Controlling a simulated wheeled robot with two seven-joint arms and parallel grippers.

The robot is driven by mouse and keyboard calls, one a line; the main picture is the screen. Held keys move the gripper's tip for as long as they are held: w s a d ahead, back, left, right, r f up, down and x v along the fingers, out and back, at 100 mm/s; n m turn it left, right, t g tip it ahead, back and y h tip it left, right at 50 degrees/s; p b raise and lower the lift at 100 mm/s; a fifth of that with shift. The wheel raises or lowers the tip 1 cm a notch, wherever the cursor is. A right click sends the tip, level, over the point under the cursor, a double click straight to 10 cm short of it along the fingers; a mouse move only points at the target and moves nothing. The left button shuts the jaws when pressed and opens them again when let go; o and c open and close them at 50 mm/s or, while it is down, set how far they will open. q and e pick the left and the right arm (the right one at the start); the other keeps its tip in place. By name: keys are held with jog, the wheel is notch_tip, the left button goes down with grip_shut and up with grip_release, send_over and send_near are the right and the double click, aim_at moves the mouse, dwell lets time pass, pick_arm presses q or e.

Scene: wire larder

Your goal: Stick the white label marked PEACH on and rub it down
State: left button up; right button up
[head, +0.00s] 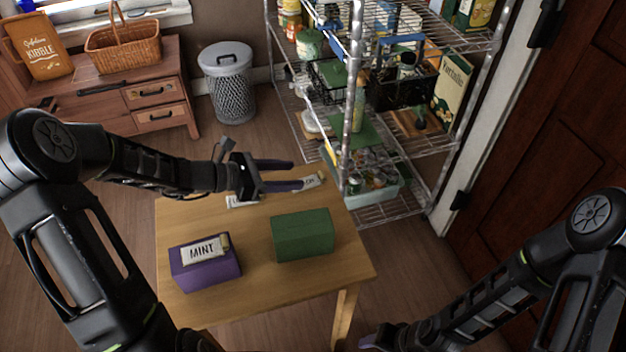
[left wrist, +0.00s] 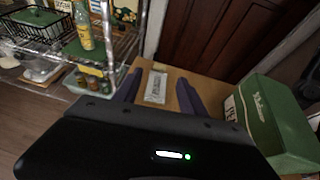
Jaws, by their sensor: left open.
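A white label (head: 312,181) with dark lettering lies on the far right of the wooden table, just beyond my left fingertips. I can read only its end, "CH". In the left wrist view a white label (left wrist: 156,86) lies ahead between the fingers. My left gripper (head: 297,175) is open and empty, with its purple fingers apart. A green box (head: 302,234) stands on the table nearer than the gripper; the wrist view shows a white lettered patch (left wrist: 231,107) on its side. A purple box (head: 205,269) carries a label reading MINT (head: 204,250). My right gripper (head: 372,341) shows only partly.
Another white label (head: 240,201) lies under my left gripper, partly hidden. The table (head: 260,282) has free room at its front. A wire rack (head: 350,120) with jars and baskets stands close behind its right corner. A bin (head: 228,85) stands behind.

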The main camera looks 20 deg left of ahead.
aim_at(320, 174)
pick_arm(q)
jog(key=shift+x, duration=1.3)
jog(key=x, duration=0.5)
jog(key=shift+w+d, duration=0.1)
jog(key=shift+c, duration=0.2)
grip_shut()
